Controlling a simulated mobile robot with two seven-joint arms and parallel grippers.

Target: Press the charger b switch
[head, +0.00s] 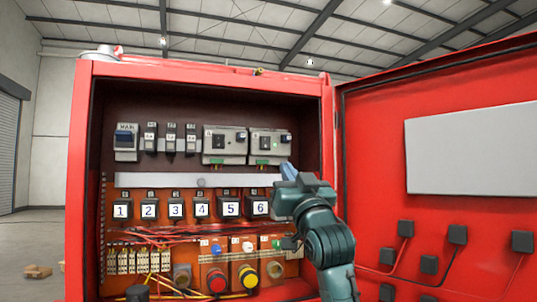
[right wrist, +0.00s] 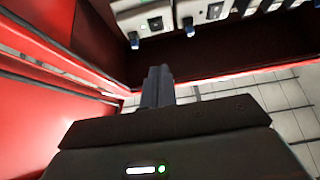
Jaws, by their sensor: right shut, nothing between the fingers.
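Two grey charger modules sit side by side at the upper right inside the red cabinet: the left module (head: 225,146) and the right module (head: 270,146), which has a small lit green lamp. Their labels are too small to read, so I cannot tell which is charger b. Each has a dark switch at its right side, the right module's (head: 286,137) among them. My right gripper (head: 288,172) is shut and empty, just below the right module and apart from its switch. In the right wrist view its fingers (right wrist: 157,86) point toward the modules. My left gripper is not in view.
The cabinet's right frame (head: 328,140) and open red door (head: 440,235) stand close beside my right arm. A main switch (head: 126,140) and small breakers (head: 171,138) are left of the chargers. Numbered black blocks (head: 175,208), wiring and coloured buttons (head: 217,280) are below.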

